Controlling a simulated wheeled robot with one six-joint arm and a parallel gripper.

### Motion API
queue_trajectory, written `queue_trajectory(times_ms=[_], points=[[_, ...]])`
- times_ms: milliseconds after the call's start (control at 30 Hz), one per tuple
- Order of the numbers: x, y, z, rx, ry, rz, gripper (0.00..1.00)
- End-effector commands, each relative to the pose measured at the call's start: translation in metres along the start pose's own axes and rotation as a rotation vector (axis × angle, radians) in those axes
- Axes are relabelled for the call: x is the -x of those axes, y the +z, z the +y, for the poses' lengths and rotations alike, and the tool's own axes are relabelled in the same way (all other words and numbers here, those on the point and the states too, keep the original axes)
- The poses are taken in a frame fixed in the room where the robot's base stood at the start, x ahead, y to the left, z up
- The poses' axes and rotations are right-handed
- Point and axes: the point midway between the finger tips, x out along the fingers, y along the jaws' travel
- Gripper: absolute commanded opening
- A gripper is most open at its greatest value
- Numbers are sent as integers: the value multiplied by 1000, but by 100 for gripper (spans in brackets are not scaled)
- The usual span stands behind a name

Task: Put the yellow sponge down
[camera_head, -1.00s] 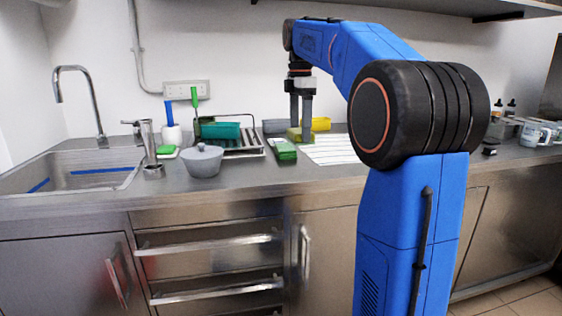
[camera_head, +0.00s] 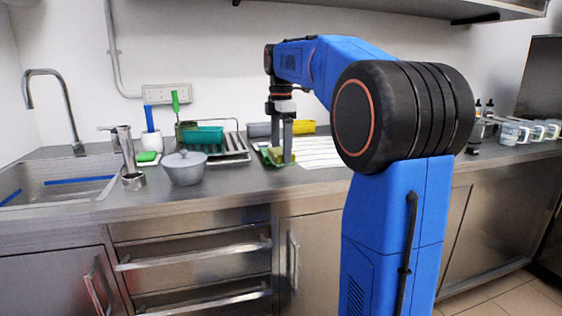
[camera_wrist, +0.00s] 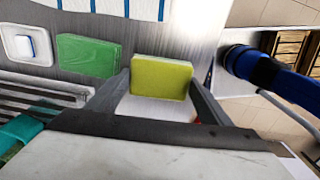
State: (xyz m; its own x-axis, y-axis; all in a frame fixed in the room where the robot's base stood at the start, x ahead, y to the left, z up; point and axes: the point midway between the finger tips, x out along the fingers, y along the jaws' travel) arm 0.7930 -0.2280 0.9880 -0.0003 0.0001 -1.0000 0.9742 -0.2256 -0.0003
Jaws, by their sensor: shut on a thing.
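My gripper (camera_head: 281,155) is shut on the yellow sponge (camera_wrist: 161,77). In the wrist view the sponge is held between the two fingertips. In the head view the yellow sponge (camera_head: 276,156) is low at the counter, partly hidden by the fingers. I cannot tell whether it touches the surface. A green block-like item (camera_wrist: 88,55), perhaps a sponge, lies beside it, apart from it in the wrist view. In the head view this green item (camera_head: 264,158) is partly covered by the gripper.
A striped cloth (camera_head: 318,152) lies right of the gripper. A dish rack with a teal container (camera_head: 204,137) and a grey lidded pot (camera_head: 184,168) stand left. A yellow item (camera_head: 303,127) is behind. The sink (camera_head: 60,185) is far left; cups (camera_head: 512,133) are far right.

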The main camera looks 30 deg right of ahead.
Motion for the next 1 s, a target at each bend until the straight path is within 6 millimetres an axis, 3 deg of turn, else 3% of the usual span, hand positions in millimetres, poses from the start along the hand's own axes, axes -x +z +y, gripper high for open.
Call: queue_trajectory(times_ms=[400,767,800,833,867,1000], points=[[-38,0,0,0,0,0,49],[-42,0,0,0,0,0,49],[-42,0,0,0,0,0,80],[-42,0,0,0,0,0,88],[-42,0,0,0,0,0,92],[-42,0,0,0,0,0,92]])
